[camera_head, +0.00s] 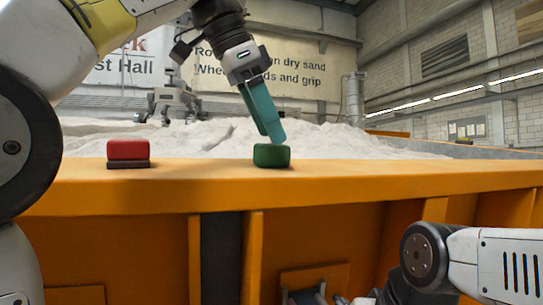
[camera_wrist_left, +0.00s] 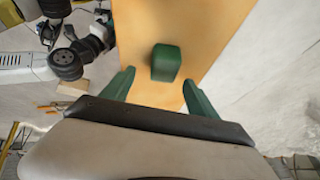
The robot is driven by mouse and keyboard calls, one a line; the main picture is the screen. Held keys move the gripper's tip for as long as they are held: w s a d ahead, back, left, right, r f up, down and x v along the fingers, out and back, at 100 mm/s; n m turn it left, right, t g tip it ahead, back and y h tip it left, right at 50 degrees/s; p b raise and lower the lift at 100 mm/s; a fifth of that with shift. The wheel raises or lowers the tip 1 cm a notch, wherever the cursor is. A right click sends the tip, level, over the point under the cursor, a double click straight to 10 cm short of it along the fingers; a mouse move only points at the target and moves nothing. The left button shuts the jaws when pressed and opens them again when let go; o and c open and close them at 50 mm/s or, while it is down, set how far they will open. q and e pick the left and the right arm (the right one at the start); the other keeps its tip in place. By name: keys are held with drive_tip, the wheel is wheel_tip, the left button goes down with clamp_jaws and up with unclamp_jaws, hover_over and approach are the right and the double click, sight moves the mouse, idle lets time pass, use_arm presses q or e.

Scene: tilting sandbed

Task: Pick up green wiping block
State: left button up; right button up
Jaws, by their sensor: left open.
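The green wiping block (camera_head: 271,155) sits on the flat orange rim (camera_head: 400,177) of the sandbed. My left gripper (camera_head: 274,140) comes down from above and is open, its teal fingers pointing at the block. In the head view the fingertips are just over the block, one finger largely covering the other. In the left wrist view the green block (camera_wrist_left: 166,63) lies between the two spread green fingers (camera_wrist_left: 157,87), a little beyond their tips. I see no contact between fingers and block. My right arm shows at the lower right of the head view; its gripper is not clearly seen.
A red block on a dark base (camera_head: 128,153) sits on the same rim to the left. Pale sand (camera_head: 345,140) fills the bed behind the rim. The rim between the two blocks and to the right of the green block is clear.

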sight(272, 146)
use_arm(q)
drive_tip(key=x, duration=0.4)
drive_tip(key=shift+w+a+f, duration=0.15)
drive_tip(key=shift+w+a, duration=0.1)
drive_tip(key=shift+a, duration=0.1)
drive_tip(key=c, duration=1.4)
